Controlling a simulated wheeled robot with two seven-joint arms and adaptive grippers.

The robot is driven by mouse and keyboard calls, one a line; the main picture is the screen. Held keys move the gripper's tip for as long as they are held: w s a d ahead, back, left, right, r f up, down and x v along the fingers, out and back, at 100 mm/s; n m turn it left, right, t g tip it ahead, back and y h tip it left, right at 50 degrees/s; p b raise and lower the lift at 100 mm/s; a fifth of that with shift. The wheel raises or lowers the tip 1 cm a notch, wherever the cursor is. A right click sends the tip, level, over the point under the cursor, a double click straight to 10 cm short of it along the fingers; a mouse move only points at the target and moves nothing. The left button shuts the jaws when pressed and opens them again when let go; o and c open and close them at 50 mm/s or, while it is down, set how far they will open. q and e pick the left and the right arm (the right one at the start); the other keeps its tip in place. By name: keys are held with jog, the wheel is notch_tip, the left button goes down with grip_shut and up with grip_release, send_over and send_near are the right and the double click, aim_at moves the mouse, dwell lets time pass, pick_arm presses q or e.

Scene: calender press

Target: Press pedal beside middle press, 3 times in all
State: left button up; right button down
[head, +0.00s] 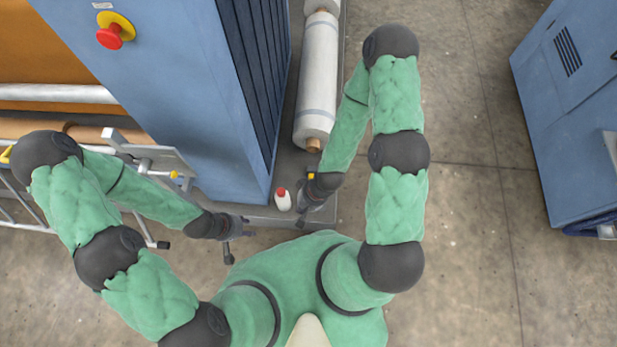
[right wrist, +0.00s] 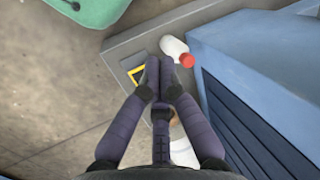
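The middle press is likely the blue machine (head: 180,80) at upper left in the head view, standing on a grey plinth. My right gripper (head: 301,217) points down over the plinth's front end, beside a white bottle. In the right wrist view its fingers (right wrist: 158,85) are closed together with nothing visible between them. A small plate with a yellow-edged label (right wrist: 137,74) shows just left of the fingertips. I cannot tell whether it is the pedal, or whether the fingers touch it. My left gripper (head: 238,238) is open and empty in front of the machine.
The white bottle with a red cap (head: 283,200) stands on the plinth close to my right gripper. A wrapped roll (head: 318,80) lies behind it. A red stop button (head: 112,35) is on the machine. A blue cabinet (head: 575,110) stands right; floor between is clear.

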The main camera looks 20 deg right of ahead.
jog(key=shift+s+a, duration=0.1)
jog(key=w+d+f+n+g+h+b, duration=0.1)
jog(key=w+f+n+g, duration=0.15)
jog(key=f, duration=0.55)
jog(key=w+d+f+n+g+h+b, duration=0.1)
jog(key=w+f+n+g+h+b, duration=0.2)
jog(key=f, duration=0.6)
jog(key=w+d+f+t+h, duration=0.2)
jog(key=w+d+f+h, duration=0.1)
jog(key=w+d, duration=0.3)
jog(key=w+d+f+n+t+h, duration=0.1)
jog(key=w+d+f+t+h, duration=0.2)
jog(key=w, duration=0.7)
jog(key=d+h, duration=0.1)
jog(key=d, duration=0.1)
jog(key=shift+d+f+b, duration=0.3)
jog(key=shift+d+f, duration=0.05)
jog(key=shift+d, duration=0.05)
